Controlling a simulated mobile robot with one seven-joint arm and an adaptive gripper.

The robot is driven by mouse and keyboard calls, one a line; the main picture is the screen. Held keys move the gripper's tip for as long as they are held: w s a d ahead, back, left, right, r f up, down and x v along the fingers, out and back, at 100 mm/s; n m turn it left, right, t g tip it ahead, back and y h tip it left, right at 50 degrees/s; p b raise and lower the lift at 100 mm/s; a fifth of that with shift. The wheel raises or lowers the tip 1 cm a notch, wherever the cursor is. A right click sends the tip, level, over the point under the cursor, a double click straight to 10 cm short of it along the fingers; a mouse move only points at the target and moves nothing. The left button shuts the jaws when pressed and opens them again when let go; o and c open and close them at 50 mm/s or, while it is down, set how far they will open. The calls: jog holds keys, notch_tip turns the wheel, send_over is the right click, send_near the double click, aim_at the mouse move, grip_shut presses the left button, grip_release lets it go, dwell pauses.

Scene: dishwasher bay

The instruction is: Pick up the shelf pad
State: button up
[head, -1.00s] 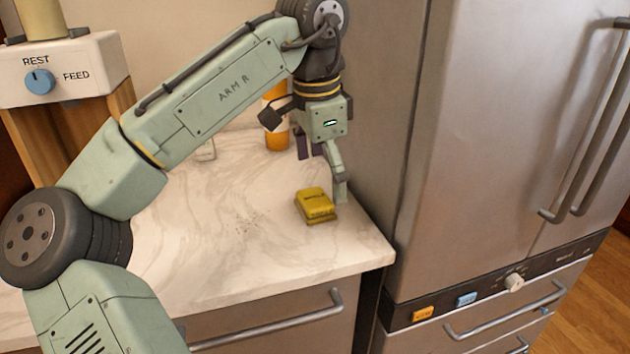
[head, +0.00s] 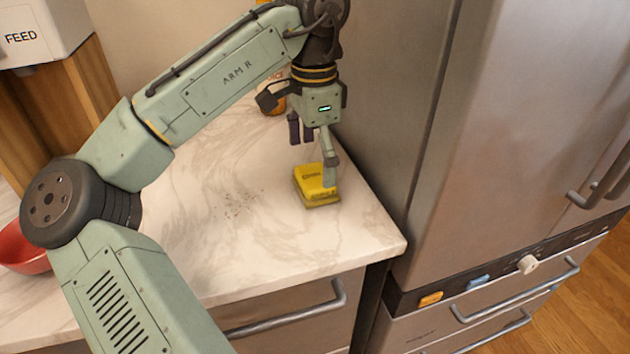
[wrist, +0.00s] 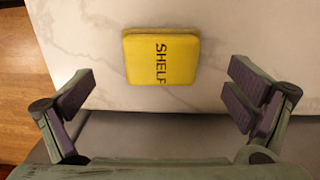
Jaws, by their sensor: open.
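The shelf pad (head: 312,190) is a small yellow block with dark lettering. It lies flat on the marble counter near the front right corner. In the wrist view the pad (wrist: 160,62) shows the word SHELF and sits between the lines of the two fingers, just beyond their tips. My gripper (head: 313,153) hangs pointing down over the pad, with one finger in front of the pad's right edge in the head view. The gripper (wrist: 165,88) is open and empty, its dark finger pads wide apart. I cannot tell whether any finger touches the pad.
A tall steel fridge (head: 520,130) stands close on the right of the counter (head: 240,250). Dark crumbs (head: 240,203) lie left of the pad. A red bowl (head: 22,250) is at the far left. An orange container (head: 272,103) stands behind my gripper, partly hidden.

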aim_at(315, 176)
jog(key=shift+w+f+p, duration=0.1)
jog(key=shift+f+p, duration=0.3)
jog(key=shift+f, duration=1.8)
jog(key=shift+c, duration=0.3)
jog(key=c, duration=1.3)
